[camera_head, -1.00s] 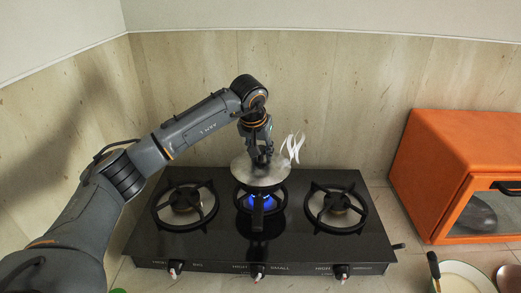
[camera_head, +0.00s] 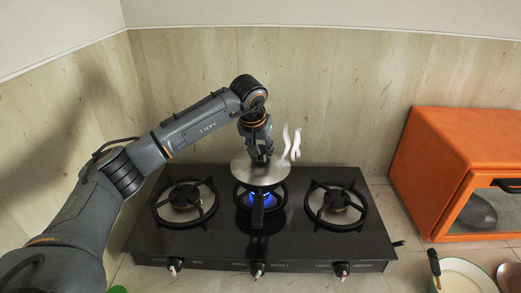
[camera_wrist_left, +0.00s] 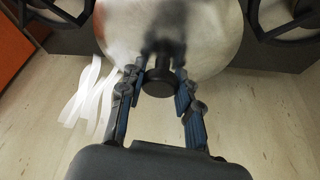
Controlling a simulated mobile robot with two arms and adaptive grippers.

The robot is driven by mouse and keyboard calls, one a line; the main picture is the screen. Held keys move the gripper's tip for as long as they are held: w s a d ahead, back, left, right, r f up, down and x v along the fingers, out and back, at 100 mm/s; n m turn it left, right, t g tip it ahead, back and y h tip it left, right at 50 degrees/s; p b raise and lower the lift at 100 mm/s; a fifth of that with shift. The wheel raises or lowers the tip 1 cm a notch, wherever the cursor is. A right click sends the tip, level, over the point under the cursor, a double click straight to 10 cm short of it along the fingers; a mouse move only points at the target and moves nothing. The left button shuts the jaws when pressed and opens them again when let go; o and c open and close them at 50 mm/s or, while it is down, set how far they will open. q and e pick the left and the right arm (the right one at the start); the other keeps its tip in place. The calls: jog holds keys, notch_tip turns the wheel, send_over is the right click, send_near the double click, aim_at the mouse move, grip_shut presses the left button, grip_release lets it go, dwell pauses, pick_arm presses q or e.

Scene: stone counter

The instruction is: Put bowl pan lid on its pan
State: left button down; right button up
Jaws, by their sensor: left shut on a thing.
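A round metallic lid (camera_head: 256,178) with a black knob is over the middle burner. It also fills the top of the left wrist view (camera_wrist_left: 205,40), where the black knob (camera_wrist_left: 158,83) shows between the fingers. My left gripper (camera_head: 260,157) is shut on the knob from above. My right gripper is not in view.
The black stove (camera_head: 210,245) has a blue flame (camera_head: 262,197) lit on the middle burner. The left burner (camera_head: 185,203) and right burner (camera_head: 338,205) are empty. White steam rises beside the lid. An orange oven (camera_head: 430,165) and a pale bowl (camera_head: 465,278) stand at the right.

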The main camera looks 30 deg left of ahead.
pick_arm(q)
jog(key=shift+s+f, duration=0.1)
jog(key=shift+f, duration=0.05)
jog(key=c, duration=0.9)
grip_release()
jog(key=shift+o, duration=0.2)
jog(key=o, duration=0.5)
jog(key=shift+r+p, duration=2.8)
jog(key=shift+r, duration=1.25)
